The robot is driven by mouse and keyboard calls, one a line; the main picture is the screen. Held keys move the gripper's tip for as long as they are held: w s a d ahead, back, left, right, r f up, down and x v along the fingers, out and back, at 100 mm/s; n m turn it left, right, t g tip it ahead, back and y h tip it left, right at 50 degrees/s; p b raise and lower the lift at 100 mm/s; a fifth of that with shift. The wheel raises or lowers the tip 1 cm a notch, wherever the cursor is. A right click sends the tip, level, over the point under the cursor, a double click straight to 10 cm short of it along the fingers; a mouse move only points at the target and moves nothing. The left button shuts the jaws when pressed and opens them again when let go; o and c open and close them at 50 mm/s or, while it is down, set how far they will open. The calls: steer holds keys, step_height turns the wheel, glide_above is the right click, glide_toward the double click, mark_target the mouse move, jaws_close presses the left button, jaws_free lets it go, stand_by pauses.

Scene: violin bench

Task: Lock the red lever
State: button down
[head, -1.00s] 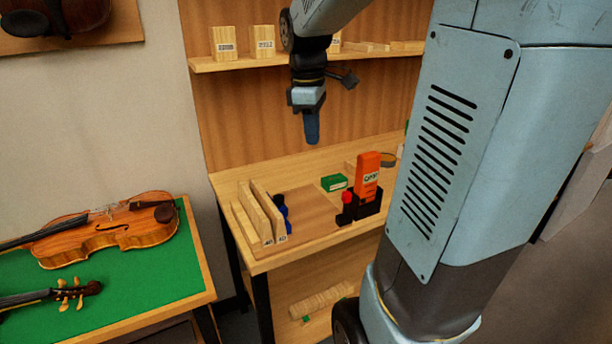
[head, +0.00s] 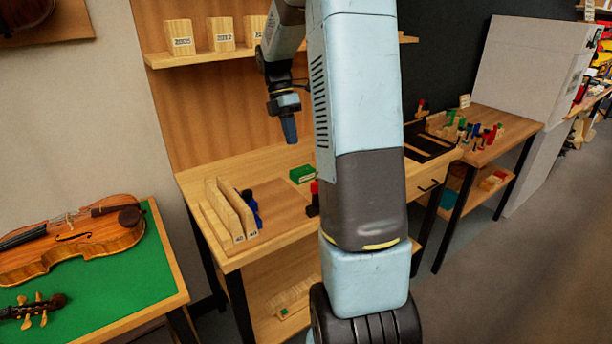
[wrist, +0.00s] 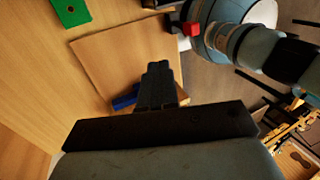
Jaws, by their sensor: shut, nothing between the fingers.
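A red knob or lever (head: 314,187) tops a black fixture (head: 312,206) on the workbench, right of a brown board (head: 275,203). My arm hides most of the fixture. In the wrist view a red part (wrist: 191,29) shows near the top, close to my own arm. My gripper (head: 289,131) is shut and empty, pointing down above the bench, apart from the fixture. Its closed fingers also show in the wrist view (wrist: 158,72), over the board's edge. Whether the lever is locked cannot be told.
Upright wooden boards (head: 230,212) and a blue object (head: 252,208) stand on the bench's left. A violin table (head: 140,262) is at left. A shelf with wooden blocks (head: 221,35) hangs above.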

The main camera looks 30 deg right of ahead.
glide_toward(315, 195)
steer(key=w+f, duration=0.5)
steer(key=shift+s+d+f, duration=0.1)
steer(key=shift+s, duration=1)
steer(key=shift+s+d+f, duration=0.1)
steer(key=shift+s, duration=0.95)
steer(key=shift+s+r, duration=0.1)
steer(key=shift+r, duration=0.05)
